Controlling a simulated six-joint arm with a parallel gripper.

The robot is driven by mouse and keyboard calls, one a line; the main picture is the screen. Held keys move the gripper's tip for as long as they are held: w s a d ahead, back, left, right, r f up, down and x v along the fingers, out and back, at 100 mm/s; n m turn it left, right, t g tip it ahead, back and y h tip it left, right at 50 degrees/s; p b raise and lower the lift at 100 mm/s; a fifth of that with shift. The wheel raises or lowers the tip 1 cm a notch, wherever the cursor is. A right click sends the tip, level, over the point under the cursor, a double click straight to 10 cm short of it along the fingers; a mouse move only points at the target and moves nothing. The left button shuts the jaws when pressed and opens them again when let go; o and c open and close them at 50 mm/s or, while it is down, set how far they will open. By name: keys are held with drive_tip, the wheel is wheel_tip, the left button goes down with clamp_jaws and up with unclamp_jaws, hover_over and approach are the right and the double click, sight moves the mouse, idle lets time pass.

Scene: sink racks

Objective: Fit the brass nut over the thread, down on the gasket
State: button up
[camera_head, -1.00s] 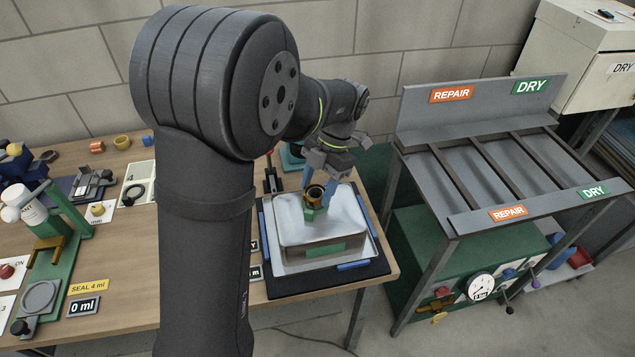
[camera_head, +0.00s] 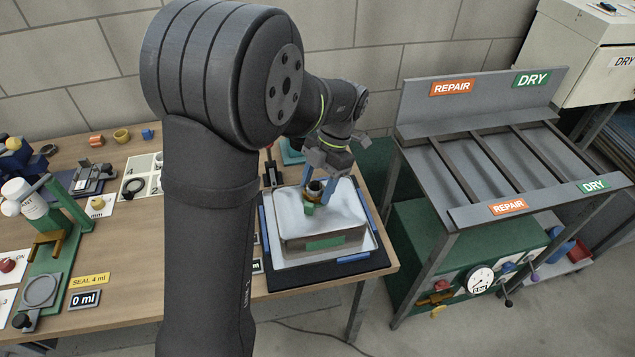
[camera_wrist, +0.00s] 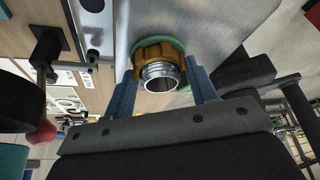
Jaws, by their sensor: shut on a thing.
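The brass nut (camera_head: 311,197) is around the threaded steel outlet (camera_head: 315,186) on top of the upturned steel sink (camera_head: 340,205). In the wrist view the nut (camera_wrist: 152,52) encircles the thread (camera_wrist: 158,72), whose open end sticks out through it. The green gasket (camera_wrist: 177,45) shows just beyond the nut; whether they touch all round is hidden. My gripper (camera_wrist: 162,72) has its blue fingers on either side of the nut, shut on it. In the head view my gripper (camera_head: 318,190) points down at the sink, and the fingers partly cover the nut.
The sink lies on a black mat (camera_head: 345,276) with blue strips at its edges. A small red-handled clamp (camera_head: 270,168) stands behind left. The drying rack (camera_head: 470,165) stands to the right, beyond a gap. My arm hides the table's middle.

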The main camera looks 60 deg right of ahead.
drive_tip(key=o, duration=1.1)
drive_tip(key=v, duration=1.7)
drive_tip(key=shift+r, duration=0.2)
drive_tip(key=shift+f, duration=0.1)
drive_tip(key=x, duration=1.7)
drive_tip(key=shift+f, duration=0.1)
